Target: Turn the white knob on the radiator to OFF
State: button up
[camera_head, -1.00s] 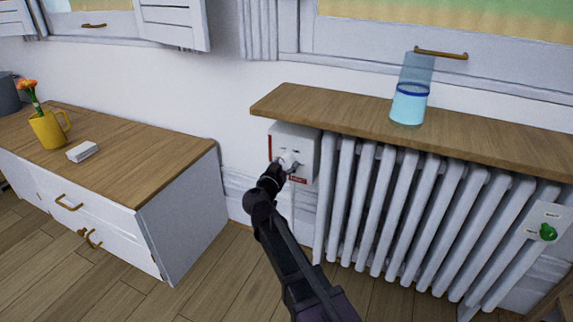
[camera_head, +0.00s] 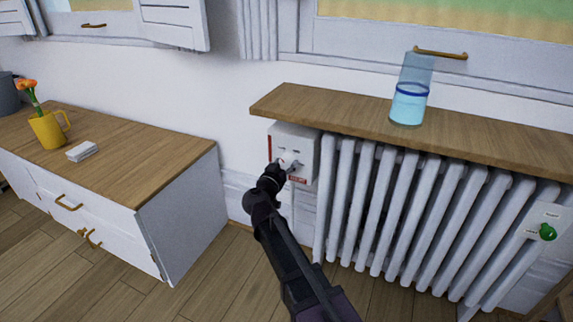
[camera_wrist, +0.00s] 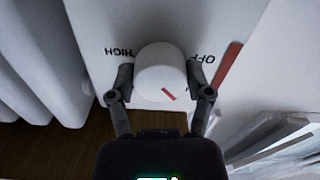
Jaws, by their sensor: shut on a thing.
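The white knob (camera_wrist: 160,68) sits on the face of a white box (camera_head: 305,140) at the left end of the radiator (camera_head: 400,205). My gripper (camera_head: 279,170) is at the box face in the head view and hides part of the knob (camera_head: 287,160). In the wrist view my gripper (camera_wrist: 160,96) is shut on the knob, one finger on each side. A short red mark on the knob slants toward the lower right. Upside-down labels show HIGH (camera_wrist: 118,51) at left and OFF (camera_wrist: 198,58) at right, partly covered by a finger.
A wooden shelf (camera_head: 340,112) runs over the radiator and box, with a glass of blue liquid (camera_head: 408,105) on it. A green knob (camera_head: 547,232) is at the radiator's right end. A low cabinet (camera_head: 185,220) stands to the left.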

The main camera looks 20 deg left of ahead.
jog(key=n, duration=0.6)
jog(key=shift+w+d, duration=0.1)
jog(key=n, duration=0.6)
jog(key=shift+r, duration=0.1)
jog(key=shift+n, duration=0.3)
jog(key=o, duration=1.1)
jog(key=shift+o, duration=0.2)
jog(key=s, duration=1.2)
jog(key=shift+a, duration=0.45)
